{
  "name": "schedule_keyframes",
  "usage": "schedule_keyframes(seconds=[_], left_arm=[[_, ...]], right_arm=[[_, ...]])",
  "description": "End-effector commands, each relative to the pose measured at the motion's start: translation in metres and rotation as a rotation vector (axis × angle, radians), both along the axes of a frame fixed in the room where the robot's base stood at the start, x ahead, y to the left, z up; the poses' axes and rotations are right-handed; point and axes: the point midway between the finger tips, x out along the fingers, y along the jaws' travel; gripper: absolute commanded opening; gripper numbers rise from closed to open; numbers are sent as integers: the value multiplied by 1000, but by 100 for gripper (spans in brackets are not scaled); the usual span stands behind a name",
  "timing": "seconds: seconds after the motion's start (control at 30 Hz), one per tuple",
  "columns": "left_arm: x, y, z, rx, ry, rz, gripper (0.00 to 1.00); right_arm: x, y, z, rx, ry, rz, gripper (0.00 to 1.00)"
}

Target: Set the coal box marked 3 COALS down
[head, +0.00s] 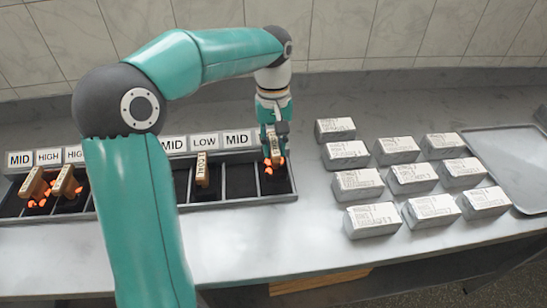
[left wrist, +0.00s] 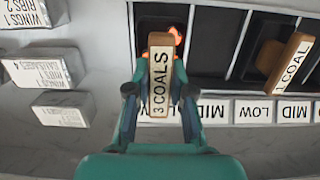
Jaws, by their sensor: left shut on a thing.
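The coal box marked 3 COALS (left wrist: 160,82) is a small tan block with a white label, and orange coals show at its far end in the left wrist view. My left gripper (left wrist: 158,95) is shut on it. Whether the box touches the compartment floor cannot be told. My right gripper is not in view.
A box marked 1 COAL (head: 203,170) stands in the LOW compartment. Two more coal boxes (head: 67,181) stand at the left. Several white labelled packs (head: 359,185) lie right of the grill, with a metal tray (head: 505,150) beyond. Bare counter (head: 270,235) lies in front.

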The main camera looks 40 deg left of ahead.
Motion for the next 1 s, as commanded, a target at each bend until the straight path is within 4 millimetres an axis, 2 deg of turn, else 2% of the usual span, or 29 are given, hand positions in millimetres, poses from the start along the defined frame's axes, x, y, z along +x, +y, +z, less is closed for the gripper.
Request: schedule_keyframes(seconds=[0.3,0.7,0.73,0.8,0.87,1.0], left_arm=[[0,0,-38,0,0,-1,0],[1,-1,-44,1,-1,-3,0],[1,-1,-44,0,0,-3,25],[1,-2,-44,0,0,-4,36],[1,-2,-44,0,0,-4,46],[1,-2,-44,0,0,-4,47]], right_arm=[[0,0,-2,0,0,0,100],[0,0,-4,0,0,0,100],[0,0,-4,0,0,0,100],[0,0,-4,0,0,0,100],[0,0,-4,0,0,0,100],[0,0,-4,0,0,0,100]])
